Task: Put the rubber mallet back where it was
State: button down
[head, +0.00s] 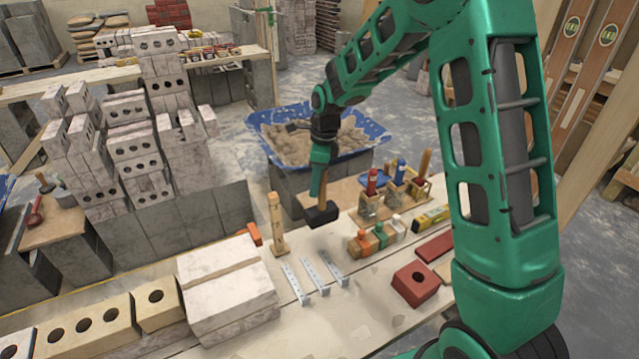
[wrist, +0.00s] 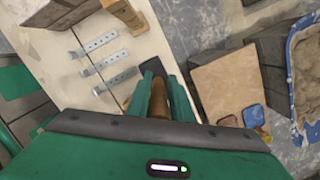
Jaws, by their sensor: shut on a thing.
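The rubber mallet (head: 322,214) has a black head and a brown wooden handle. My gripper (head: 318,182) is shut on its handle, with the head hanging down over the worktable (head: 340,312). The mallet head appears to be a little above the tabletop, though I cannot tell the gap exactly. In the wrist view my gripper (wrist: 158,92) has its two green fingers on either side of the brown handle (wrist: 159,108), and the black head (wrist: 152,67) shows beyond the fingertips. Part of the handle is hidden by the fingers.
A wooden post (head: 276,226) stands left of the mallet. Several metal straps (head: 312,276) lie in front. A blue sand tub (head: 375,135) is at the back. Pale blocks (head: 228,285) sit left.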

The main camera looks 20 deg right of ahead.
aim_at(314, 208)
jog(key=shift+f, duration=3.4)
jog(key=c, duration=1.5)
grip_release()
